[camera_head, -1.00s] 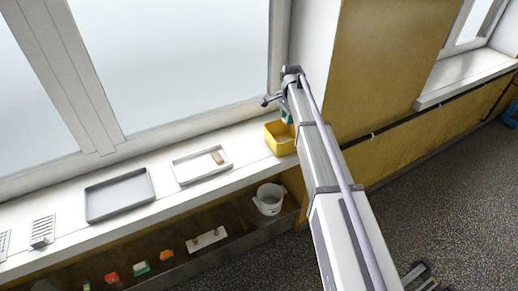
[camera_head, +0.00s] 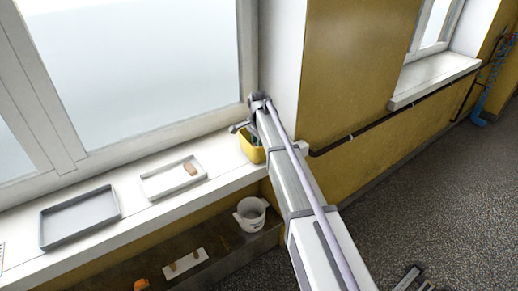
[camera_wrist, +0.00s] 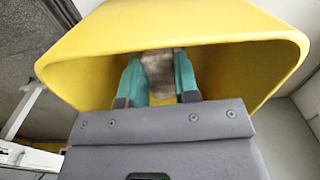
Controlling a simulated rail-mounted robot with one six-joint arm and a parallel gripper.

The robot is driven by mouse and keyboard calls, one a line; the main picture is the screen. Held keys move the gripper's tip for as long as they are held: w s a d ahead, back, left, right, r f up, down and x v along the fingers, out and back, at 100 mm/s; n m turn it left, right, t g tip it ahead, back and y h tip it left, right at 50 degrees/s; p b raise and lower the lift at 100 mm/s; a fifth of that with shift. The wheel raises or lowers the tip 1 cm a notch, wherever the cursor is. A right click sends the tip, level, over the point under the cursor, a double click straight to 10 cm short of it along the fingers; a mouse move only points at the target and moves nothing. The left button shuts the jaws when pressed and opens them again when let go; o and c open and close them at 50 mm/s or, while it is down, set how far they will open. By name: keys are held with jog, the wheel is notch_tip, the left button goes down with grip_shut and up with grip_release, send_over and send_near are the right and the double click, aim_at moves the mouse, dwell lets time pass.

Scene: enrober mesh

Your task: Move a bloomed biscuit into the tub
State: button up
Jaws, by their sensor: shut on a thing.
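The yellow tub (camera_head: 248,151) stands on the white sill at the wall corner, partly hidden by my arm. In the wrist view its wide rim (camera_wrist: 180,27) surrounds my fingers. My gripper (camera_wrist: 158,65), with teal fingers, is shut on a grey-brown biscuit (camera_wrist: 158,82). The biscuit is between the fingers and appears within the tub's mouth; I cannot tell whether it touches the bottom. In the head view only a bit of teal shows at the tub. Another brown biscuit (camera_head: 191,169) lies in a white tray (camera_head: 152,191).
A grey tray (camera_head: 80,218) is left of the white tray. A white bucket (camera_head: 250,214) and a white board with brown pieces (camera_head: 185,264) are on the lower shelf. A window is behind the sill, and a wall corner is right of the tub.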

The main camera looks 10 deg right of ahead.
jog(key=shift+r, duration=0.2)
jog(key=shift+f+b, duration=0.6)
jog(key=shift+f, duration=0.05)
jog(key=o, duration=0.7)
jog(key=shift+o, duration=0.2)
jog(key=shift+r, duration=0.15)
notch_tip(320, 180, up, 13)
jog(key=p, duration=1.4)
jog(key=s+n, duration=1.3)
jog(key=s, duration=2.2)
jog(key=shift+s+b, duration=0.2)
jog(key=shift+b, duration=0.15)
